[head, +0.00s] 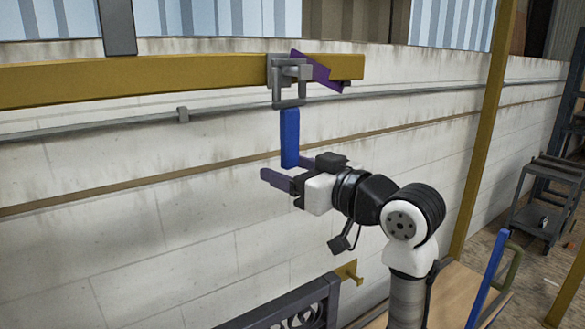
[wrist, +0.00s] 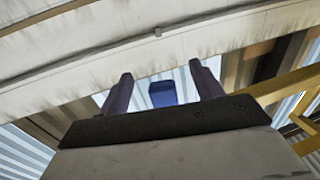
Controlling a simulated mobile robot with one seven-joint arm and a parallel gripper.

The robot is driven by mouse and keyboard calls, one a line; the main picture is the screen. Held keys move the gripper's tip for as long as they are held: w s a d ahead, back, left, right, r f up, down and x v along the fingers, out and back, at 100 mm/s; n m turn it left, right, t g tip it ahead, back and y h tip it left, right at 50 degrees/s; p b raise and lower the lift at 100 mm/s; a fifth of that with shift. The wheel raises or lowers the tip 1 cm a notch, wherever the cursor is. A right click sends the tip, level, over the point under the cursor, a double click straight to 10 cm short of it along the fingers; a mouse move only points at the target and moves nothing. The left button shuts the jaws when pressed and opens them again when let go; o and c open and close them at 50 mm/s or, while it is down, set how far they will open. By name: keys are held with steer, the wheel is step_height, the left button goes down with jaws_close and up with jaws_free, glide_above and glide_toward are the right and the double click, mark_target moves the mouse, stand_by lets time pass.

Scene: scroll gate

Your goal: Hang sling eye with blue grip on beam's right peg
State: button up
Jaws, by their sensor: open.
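The yellow beam (head: 130,82) runs across the head view. Near its right end is the grey right peg (head: 297,72), with a purple bar (head: 318,70) slanting beside it. The grey square sling eye (head: 289,103) appears to hang at this peg, with the blue grip (head: 289,138) straight below it. Exactly how the eye sits on the peg is hard to tell. My gripper (head: 284,172) is open at the grip's lower end. In the wrist view the grip (wrist: 162,94) shows between the two fingers, with room on both sides; touch is not visible.
A grey upright (head: 117,27) meets the beam from above. A yellow post (head: 484,130) stands to the right. A dark frame (head: 290,305) with a yellow bracket (head: 348,272) is below my arm. A cart (head: 545,205) stands far right. Space left of my gripper looks free.

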step_height(320, 180, down, 6)
steer(key=b, duration=0.4)
stand_by(0.5)
steer(key=s+a+v, duration=0.1)
steer(key=v, duration=0.9)
steer(key=shift+s+b, duration=0.3)
steer(key=shift+s, duration=0.3)
stand_by(1.0)
